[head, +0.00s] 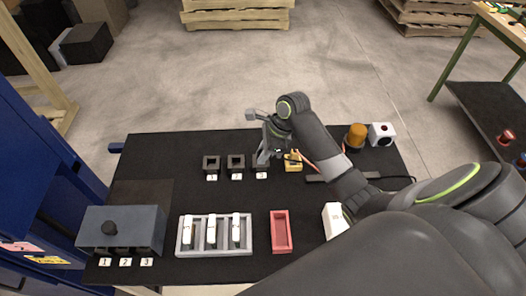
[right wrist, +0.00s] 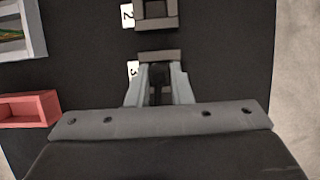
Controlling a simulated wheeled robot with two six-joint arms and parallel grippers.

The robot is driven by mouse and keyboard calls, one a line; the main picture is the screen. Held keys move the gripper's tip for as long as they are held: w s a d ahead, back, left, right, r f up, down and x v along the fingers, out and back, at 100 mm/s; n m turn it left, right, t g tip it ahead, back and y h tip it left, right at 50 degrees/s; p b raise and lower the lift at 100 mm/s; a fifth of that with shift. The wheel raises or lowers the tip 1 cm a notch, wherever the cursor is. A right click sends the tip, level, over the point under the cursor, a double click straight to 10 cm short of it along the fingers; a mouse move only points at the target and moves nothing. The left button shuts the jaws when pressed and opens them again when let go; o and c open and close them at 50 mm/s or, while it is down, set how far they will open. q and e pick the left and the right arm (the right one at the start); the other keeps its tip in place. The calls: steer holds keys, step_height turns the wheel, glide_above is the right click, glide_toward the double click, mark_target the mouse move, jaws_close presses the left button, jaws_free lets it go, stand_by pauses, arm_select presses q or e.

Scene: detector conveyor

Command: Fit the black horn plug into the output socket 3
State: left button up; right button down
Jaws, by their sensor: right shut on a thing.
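Output socket 3 (right wrist: 145,54) is a dark grey square block beside the label "3" (right wrist: 133,70); it is last in a row of three on the black table. My right gripper (head: 264,158) is at this socket, pointing down. In the right wrist view its fingers (right wrist: 158,88) are closed on a dark piece, which looks like the black horn plug (right wrist: 157,84). The fingers and plug overlap the socket and hide much of it. I cannot tell whether the plug is inside the socket or above it. My left gripper is not in view.
Socket 2 (head: 235,162) and socket 1 (head: 211,163) stand left of socket 3. A yellow plug (head: 293,163) lies close to its right. An orange beacon (head: 357,136) and white box (head: 382,134) stand back right. A grey tray (head: 205,250) and red tray (head: 281,247) are in front.

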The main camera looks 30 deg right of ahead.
steer(key=c, duration=1.4)
jaws_free()
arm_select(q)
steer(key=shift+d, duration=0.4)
arm_select(e)
steer(key=shift+o, duration=0.5)
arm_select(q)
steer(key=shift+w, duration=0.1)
arm_select(e)
steer(key=shift+r, duration=0.25)
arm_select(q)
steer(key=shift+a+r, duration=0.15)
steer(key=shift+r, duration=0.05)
arm_select(e)
steer(key=v, duration=1.1)
steer(key=shift+d+r, duration=0.25)
steer(key=shift+r, duration=0.05)
